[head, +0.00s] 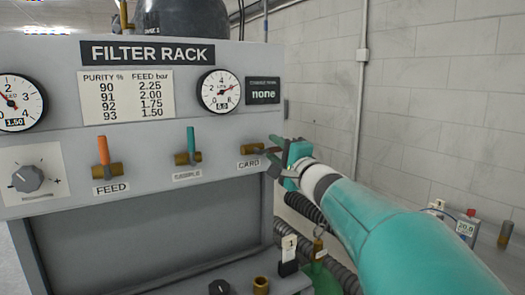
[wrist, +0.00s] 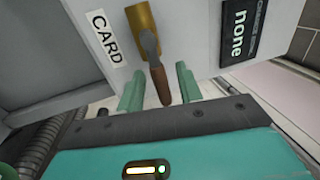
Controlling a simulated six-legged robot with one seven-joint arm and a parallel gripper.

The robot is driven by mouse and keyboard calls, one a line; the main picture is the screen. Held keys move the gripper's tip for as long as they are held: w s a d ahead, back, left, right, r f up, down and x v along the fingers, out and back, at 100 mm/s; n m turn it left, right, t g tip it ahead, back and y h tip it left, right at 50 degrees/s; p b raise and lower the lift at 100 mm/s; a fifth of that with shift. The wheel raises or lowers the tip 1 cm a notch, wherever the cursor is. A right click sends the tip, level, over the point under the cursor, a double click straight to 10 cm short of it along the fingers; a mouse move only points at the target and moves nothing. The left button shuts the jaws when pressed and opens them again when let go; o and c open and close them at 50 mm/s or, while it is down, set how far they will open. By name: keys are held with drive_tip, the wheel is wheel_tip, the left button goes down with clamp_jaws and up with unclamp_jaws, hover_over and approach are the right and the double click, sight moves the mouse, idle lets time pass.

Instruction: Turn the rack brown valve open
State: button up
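The brown valve has a brass body (head: 251,148) above the CARD label on the right of the filter rack front. Its brown handle (wrist: 160,86) shows clearly in the wrist view, hanging off the brass body. In the head view the handle lies sideways toward my gripper (head: 287,153) and is partly hidden by it. In the wrist view my gripper (wrist: 160,86) is open. One finger is on each side of the handle's end, with visible gaps on both sides.
The FEED valve (head: 103,152) with an orange handle and a second valve (head: 188,147) with a teal handle stand upright to the left. A gauge (head: 219,91) and a sign (head: 263,90) reading "none" are above. Dark hoses (head: 305,207) run below my arm.

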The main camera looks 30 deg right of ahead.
drive_tip(key=shift+s, duration=0.1)
drive_tip(key=s+f, duration=0.2)
drive_tip(key=s, duration=1.1)
drive_tip(key=shift+s+d+f, duration=0.15)
drive_tip(key=shift+f, duration=0.2)
drive_tip(key=s+a+f+n+g+h, duration=0.1)
drive_tip(key=a+f+n+g+h, duration=0.1)
drive_tip(key=a+f+n+g, duration=0.4)
drive_tip(key=s+a+f+n+g+h, duration=0.1)
drive_tip(key=a+f+n+g+h, duration=0.15)
drive_tip(key=f, duration=0.55)
drive_tip(key=s+a+f+n+g+y, duration=0.2)
drive_tip(key=s+a+f+n+g, duration=0.1)
drive_tip(key=s+a+f+n, duration=0.1)
drive_tip(key=s+a+f+n+g+y, duration=0.2)
drive_tip(key=s+a+f+n, duration=0.3)
drive_tip(key=a, duration=0.4)
drive_tip(key=shift+s+a+f+g, duration=0.25)
drive_tip(key=shift+f+g, duration=0.3)
drive_tip(key=shift+f, duration=0.35)
